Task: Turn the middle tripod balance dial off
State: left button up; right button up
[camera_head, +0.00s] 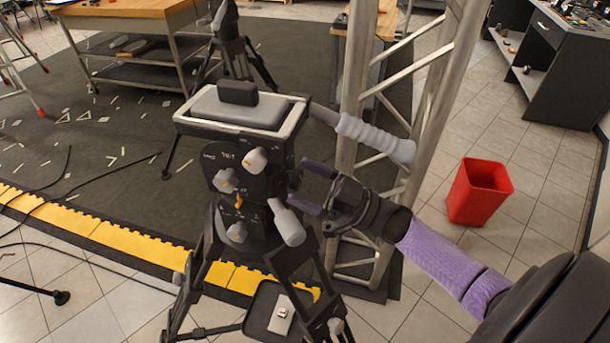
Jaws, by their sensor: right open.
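A dark tripod head (248,190) stands in the centre, with light grey knobs on its front face. An upper dial (255,160) with an orange mark sits at the right of the face, another dial (225,180) is lower left, and a third knob (237,231) is at the bottom. Small white lettering is beside them, too small to read surely. I cannot tell for certain which is the middle balance dial. My right gripper (299,185) is open and empty, its purple fingers pointing left just right of the face, apart from the dials. My left gripper is not in view.
A grey handle (375,138) extends right from the head, and a grey knob (286,222) juts out below my right gripper. A metal truss (347,110) stands close behind. A red bin (479,192) is at the right. Tripod legs spread below.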

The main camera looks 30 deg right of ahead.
jog(key=shift+w+a, duration=0.1)
jog(key=shift+a, duration=0.05)
jog(key=shift+c, duration=0.9)
grip_shut()
